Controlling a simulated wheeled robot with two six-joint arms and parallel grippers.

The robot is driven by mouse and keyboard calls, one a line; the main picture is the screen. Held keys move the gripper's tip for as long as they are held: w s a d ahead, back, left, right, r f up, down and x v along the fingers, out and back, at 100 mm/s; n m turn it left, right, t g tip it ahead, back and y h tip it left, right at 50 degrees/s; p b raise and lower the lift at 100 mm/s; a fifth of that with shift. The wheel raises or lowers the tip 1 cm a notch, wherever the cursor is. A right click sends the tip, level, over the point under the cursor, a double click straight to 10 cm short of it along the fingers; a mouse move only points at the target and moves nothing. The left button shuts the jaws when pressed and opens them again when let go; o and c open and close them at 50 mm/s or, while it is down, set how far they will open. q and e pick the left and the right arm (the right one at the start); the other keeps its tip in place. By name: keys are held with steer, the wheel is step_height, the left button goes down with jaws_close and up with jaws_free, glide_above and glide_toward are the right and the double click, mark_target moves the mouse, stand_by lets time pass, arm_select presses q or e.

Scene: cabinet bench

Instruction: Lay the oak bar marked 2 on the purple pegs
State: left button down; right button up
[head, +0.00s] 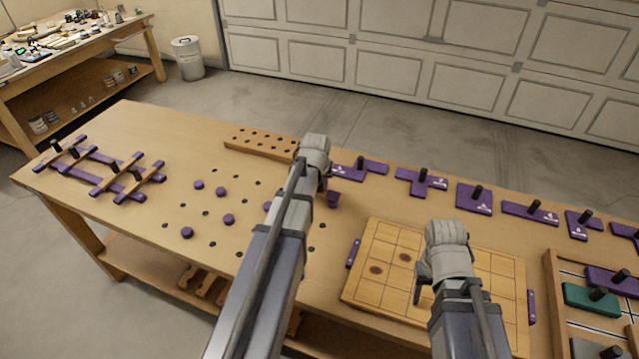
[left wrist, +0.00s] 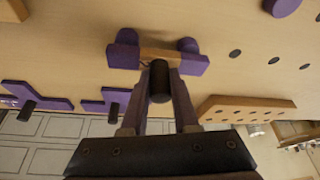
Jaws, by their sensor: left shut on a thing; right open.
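The held bar (left wrist: 158,54) has an oak middle, purple ends and a black knob (left wrist: 160,82). My left gripper (head: 318,180) is shut on this knob in the left wrist view (left wrist: 159,88). In the head view only a purple end (head: 333,199) shows beside the arm. No number is legible on it. Two rounded purple shapes (left wrist: 188,44) show right at the bar's ends; I cannot tell whether it touches pegs there. Other purple pegs (head: 228,218) stand on the bench to the left. My right gripper (head: 428,283) is open above the gridded board.
Purple-and-oak bars with black knobs (head: 90,170) lie at the bench's left end. An oak block with holes (head: 262,143) lies at the back. Purple knobbed pieces (head: 474,200) line the back right. The gridded board (head: 372,238) and a tray (head: 553,290) fill the front right.

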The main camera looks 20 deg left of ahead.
arm_select(q)
steer(key=shift+f, duration=0.2)
arm_select(e)
steer(key=shift+f, duration=0.2)
arm_select(q)
steer(key=shift+f+b, duration=0.3)
steer(key=shift+b, duration=0.25)
arm_select(e)
steer(key=shift+f, duration=0.35)
arm_select(q)
steer(key=shift+f, duration=0.2)
arm_select(e)
steer(key=shift+f, duration=0.15)
stand_by(0.4)
arm_select(q)
steer(key=shift+c, duration=1)
jaws_free()
steer(key=shift+r, duration=0.1)
step_height(320, 180, up, 8)
steer(key=p, duration=0.7)
steer(key=shift+p, duration=0.4)
arm_select(e)
step_height(320, 180, up, 8)
